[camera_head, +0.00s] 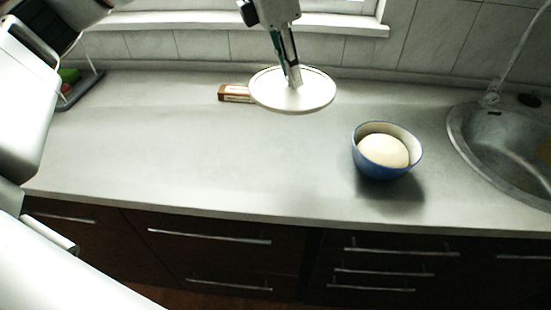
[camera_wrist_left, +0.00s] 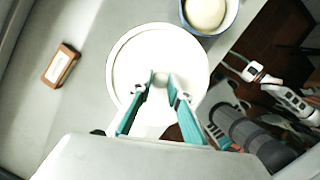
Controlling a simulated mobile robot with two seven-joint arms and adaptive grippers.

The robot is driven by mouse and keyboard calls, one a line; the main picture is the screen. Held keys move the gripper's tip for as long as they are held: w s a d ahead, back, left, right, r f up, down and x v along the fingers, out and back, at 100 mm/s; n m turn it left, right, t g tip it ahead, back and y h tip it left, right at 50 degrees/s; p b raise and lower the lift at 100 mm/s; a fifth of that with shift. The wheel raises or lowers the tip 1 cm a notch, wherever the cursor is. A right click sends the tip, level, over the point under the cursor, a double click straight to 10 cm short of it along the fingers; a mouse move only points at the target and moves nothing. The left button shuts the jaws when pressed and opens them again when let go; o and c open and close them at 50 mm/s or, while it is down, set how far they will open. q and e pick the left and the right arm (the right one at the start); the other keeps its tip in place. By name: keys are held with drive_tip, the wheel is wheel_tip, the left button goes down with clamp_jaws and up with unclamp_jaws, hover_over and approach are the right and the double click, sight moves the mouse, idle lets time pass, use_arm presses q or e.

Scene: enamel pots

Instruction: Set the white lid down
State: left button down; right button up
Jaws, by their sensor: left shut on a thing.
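The white lid (camera_head: 318,94) is a flat round disc, level or nearly so, over the back middle of the counter. It also shows in the wrist view (camera_wrist_left: 132,62). My left gripper (camera_head: 294,82) comes down from above and is shut on the lid's small knob. In the wrist view the two fingertips (camera_wrist_left: 161,82) sit on either side of the knob. The lid appears to be held above the counter, but the height of the gap is hard to tell. My right gripper is not in view.
A blue bowl (camera_head: 384,168) holding a pale round thing (camera_head: 384,150) stands right of the lid. A brown-and-white block (camera_head: 234,94) lies just left, partly behind the lid. A sink (camera_head: 490,150) is at right, a dark rack (camera_head: 80,92) at far left. The front-left counter is clear.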

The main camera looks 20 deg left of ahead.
use_arm(q)
drive_tip(key=shift+a+f, duration=0.15)
drive_tip(key=shift+f, duration=0.05)
wheel_tip(320, 180, down, 16)
drive_tip(key=shift+r+b, duration=0.25)
drive_tip(key=shift+b, duration=0.55)
drive_tip(key=shift+f, duration=2.15)
drive_tip(key=shift+f, duration=0.1)
drive_tip(key=c, duration=1.9)
unclamp_jaws()
